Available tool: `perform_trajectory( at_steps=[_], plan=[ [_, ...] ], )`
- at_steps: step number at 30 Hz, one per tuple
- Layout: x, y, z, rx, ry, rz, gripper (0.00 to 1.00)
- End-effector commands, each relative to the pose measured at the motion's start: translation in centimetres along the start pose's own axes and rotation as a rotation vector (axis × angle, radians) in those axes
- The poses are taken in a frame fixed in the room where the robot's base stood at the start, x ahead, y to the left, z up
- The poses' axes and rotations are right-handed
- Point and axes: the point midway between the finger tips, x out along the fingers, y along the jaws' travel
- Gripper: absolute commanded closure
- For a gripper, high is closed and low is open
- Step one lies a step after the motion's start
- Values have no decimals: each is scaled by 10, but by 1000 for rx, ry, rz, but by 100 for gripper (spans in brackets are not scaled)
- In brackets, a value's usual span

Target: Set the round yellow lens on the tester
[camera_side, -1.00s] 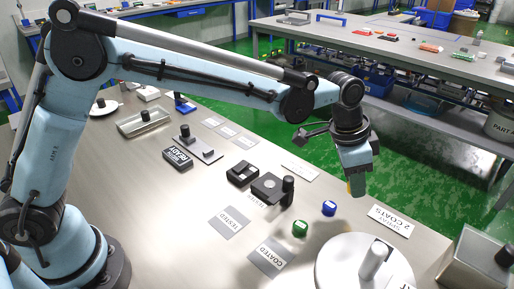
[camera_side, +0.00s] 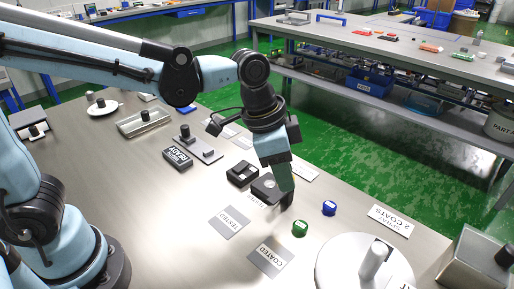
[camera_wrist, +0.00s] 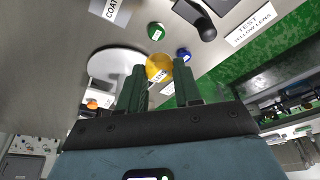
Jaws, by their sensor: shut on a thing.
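My gripper (camera_side: 284,188) is shut on the round yellow lens (camera_wrist: 158,67), which shows between the green fingertips in the wrist view (camera_wrist: 158,85). In the side view the lens is hidden by the fingers. The tester (camera_side: 262,187), a dark block with a pale round spot on top and a black upright knob, stands just left of and behind the fingers. The fingers cover most of its knob in the side view. In the wrist view the tester (camera_wrist: 190,10) is at the top edge, beyond the lens. I cannot tell the exact height of the lens above it.
A green piece (camera_side: 300,228) and a blue piece (camera_side: 329,208) lie right of the tester. A white round plate (camera_side: 335,275) with a post is at the front right. A black block (camera_side: 241,174) is close left of the tester. TESTED (camera_side: 230,222) and COATED (camera_side: 271,260) cards lie in front.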

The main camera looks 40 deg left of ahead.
Motion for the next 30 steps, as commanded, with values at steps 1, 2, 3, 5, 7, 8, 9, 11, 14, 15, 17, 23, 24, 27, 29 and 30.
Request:
perform_trajectory(
  at_steps=[1, 2, 3, 5, 7, 8, 9, 11, 14, 15, 17, 23, 24, 27, 29, 30],
  plan=[
    [-1, 0, 5, -2, 0, -1, 95],
    [-2, 0, 7, -3, 0, -1, 95],
    [-2, 0, 9, -4, 0, -1, 95],
    [0, -3, 12, -5, 0, -1, 95],
    [4, -12, 14, -9, 0, -2, 95],
    [7, -16, 16, -9, 0, -2, 95],
    [11, -24, 18, -11, 0, -3, 95],
    [18, -38, 20, -11, 0, -4, 95],
    [30, -58, 25, -12, 1, -3, 95],
    [34, -67, 27, -11, 1, -3, 95],
    [41, -79, 30, -10, 0, -3, 95],
    [57, -108, 37, -7, 1, -2, 95],
    [59, -111, 38, -6, 1, -2, 95],
    [62, -115, 39, -5, 1, -1, 95],
    [65, -116, 40, -4, 1, -1, 95],
    [68, -116, 41, -4, 0, -1, 95]
  ],
)
